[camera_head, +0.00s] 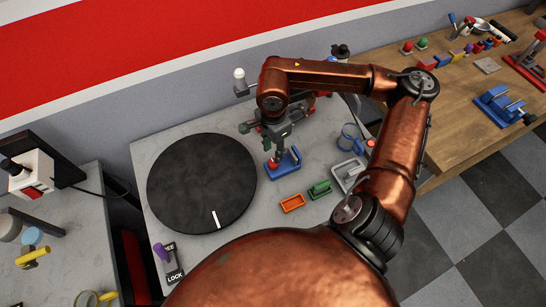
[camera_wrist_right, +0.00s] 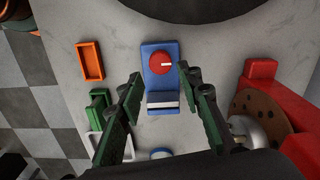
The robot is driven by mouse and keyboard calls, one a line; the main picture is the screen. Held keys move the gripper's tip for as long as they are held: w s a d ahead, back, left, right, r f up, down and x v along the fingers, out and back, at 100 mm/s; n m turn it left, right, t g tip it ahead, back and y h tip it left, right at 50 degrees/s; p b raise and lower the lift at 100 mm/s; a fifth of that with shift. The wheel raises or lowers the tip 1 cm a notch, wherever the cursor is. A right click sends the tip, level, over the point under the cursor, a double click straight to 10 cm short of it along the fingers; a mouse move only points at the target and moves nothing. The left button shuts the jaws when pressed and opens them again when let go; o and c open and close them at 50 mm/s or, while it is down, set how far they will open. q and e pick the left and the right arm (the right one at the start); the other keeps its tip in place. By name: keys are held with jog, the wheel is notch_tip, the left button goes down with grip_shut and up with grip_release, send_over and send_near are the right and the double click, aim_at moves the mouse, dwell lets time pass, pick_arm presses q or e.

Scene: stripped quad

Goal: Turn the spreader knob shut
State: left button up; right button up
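The spreader knob is a red round knob (camera_wrist_right: 159,62) with a white mark pointing right in the right wrist view. It sits on a blue block (camera_wrist_right: 148,82) with a black-and-white strip at its near end. In the head view the knob (camera_head: 272,166) is partly hidden under my right gripper, and the blue block (camera_head: 288,163) shows beside it. My right gripper (camera_wrist_right: 160,73) is open, with its green-padded fingers on either side of the block. Nothing is between the pads, and I cannot tell how far above the knob they are. My left gripper is not in view.
A black disc (camera_head: 200,182) with a white mark lies left of the knob. An orange tray (camera_head: 292,203), a green tray (camera_head: 319,189) and a grey tray (camera_head: 347,174) stand nearby. A red holder with a brown disc (camera_wrist_right: 262,106) is close to the gripper. A purple lever (camera_head: 161,251) stands front left.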

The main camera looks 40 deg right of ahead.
aim_at(273, 163)
notch_tip(273, 163, up, 6)
jog(key=shift+f, duration=0.15)
dwell(0.6)
